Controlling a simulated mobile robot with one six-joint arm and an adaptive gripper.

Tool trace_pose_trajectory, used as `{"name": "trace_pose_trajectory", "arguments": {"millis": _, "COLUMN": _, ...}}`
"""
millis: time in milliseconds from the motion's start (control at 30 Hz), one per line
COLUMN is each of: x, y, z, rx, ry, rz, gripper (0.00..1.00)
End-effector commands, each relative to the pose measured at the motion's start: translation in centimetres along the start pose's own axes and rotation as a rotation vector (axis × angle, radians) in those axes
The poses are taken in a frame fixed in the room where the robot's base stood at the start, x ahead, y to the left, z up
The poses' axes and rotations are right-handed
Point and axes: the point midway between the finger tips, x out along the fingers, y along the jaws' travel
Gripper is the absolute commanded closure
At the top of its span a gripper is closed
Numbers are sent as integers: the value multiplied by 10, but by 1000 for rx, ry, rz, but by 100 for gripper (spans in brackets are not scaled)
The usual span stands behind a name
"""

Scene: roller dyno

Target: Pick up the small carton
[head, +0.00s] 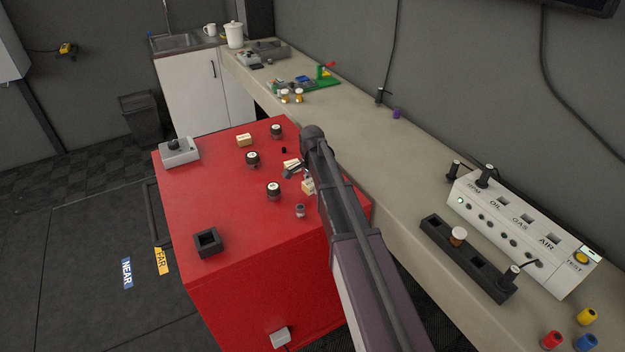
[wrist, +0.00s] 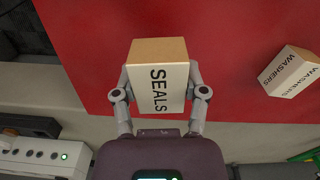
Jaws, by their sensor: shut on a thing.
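A small tan and white carton marked SEALS (wrist: 158,88) sits between the two fingers of my gripper (wrist: 160,78) in the wrist view. The fingers are shut on its two sides. In the head view this carton (head: 308,187) shows partly beside my gripper (head: 293,172), with my arm hiding some of it. I cannot tell whether it touches the red bench top. A second carton, marked WASHERS (wrist: 292,73), lies to the right in the wrist view, apart from the fingers. It also shows just beyond my gripper in the head view (head: 291,163).
A beige bench (head: 400,165) with a white console (head: 520,230) runs along the right. The cabinet's left front is mostly clear.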

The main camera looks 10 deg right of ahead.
Motion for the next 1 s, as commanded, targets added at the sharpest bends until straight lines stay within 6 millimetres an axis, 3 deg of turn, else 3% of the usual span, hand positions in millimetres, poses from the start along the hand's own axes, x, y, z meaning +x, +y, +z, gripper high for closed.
{"name": "trace_pose_trajectory", "arguments": {"millis": 33, "x": -2, "y": 17, "z": 9, "rx": 0, "ry": 0, "rz": 0, "gripper": 96}}
{"name": "trace_pose_trajectory", "arguments": {"millis": 200, "x": -6, "y": 52, "z": 28, "rx": 0, "ry": 0, "rz": 0, "gripper": 96}}
{"name": "trace_pose_trajectory", "arguments": {"millis": 500, "x": -11, "y": 98, "z": 53, "rx": 0, "ry": 0, "rz": 1, "gripper": 96}}
{"name": "trace_pose_trajectory", "arguments": {"millis": 700, "x": -13, "y": 110, "z": 61, "rx": 0, "ry": 0, "rz": 4, "gripper": 96}}
{"name": "trace_pose_trajectory", "arguments": {"millis": 1000, "x": -13, "y": 106, "z": 63, "rx": 0, "ry": 0, "rz": 11, "gripper": 96}}
